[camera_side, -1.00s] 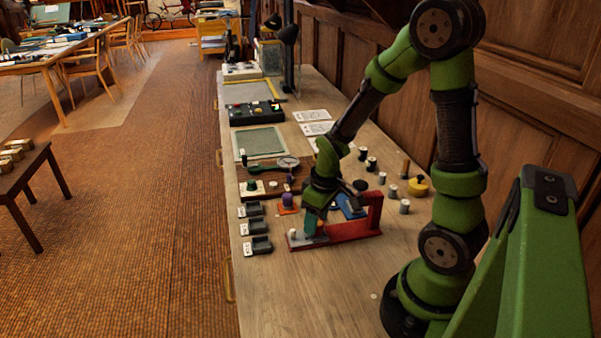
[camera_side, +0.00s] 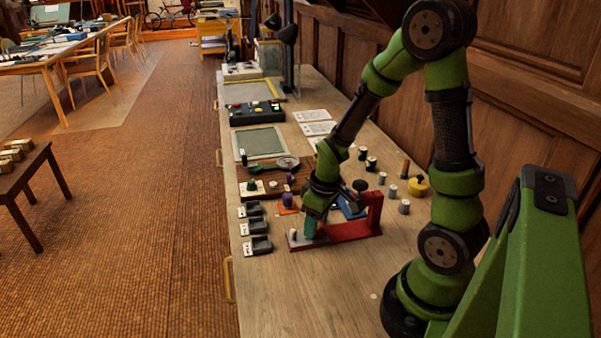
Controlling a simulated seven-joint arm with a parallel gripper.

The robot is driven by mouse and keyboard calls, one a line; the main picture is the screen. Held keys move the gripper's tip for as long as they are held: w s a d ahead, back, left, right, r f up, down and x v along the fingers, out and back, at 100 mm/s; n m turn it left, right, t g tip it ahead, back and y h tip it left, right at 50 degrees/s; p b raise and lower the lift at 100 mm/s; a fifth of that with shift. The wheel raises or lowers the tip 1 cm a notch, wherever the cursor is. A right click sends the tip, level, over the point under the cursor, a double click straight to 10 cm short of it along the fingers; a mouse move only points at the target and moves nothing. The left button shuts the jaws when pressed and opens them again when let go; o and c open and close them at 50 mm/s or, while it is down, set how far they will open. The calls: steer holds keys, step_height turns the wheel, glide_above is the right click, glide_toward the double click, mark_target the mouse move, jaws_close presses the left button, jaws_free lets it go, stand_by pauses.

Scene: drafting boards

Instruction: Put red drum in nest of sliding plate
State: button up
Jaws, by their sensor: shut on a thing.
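My gripper (camera_side: 309,230) points down at the left end of a red stand (camera_side: 350,230), over a grey plate (camera_side: 322,238) lying on the stand's base. A small white knob (camera_side: 293,233) shows just left of the fingers. The stand's red upright (camera_side: 375,210) rises at the right end. A black knob (camera_side: 360,185) shows left of the upright's top. I cannot make out a red drum, and the nest is not visible.
Several small cylinders (camera_side: 404,206) and a yellow round piece (camera_side: 418,186) stand right of the stand. Dark holders (camera_side: 261,245) line the left table edge. A purple piece (camera_side: 287,199) on an orange base and a blue part (camera_side: 350,209) are behind. The front tabletop (camera_side: 300,295) is clear.

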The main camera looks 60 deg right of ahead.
steer(key=o, duration=1.6)
steer(key=shift+c, duration=0.2)
steer(key=shift+r, duration=3.55)
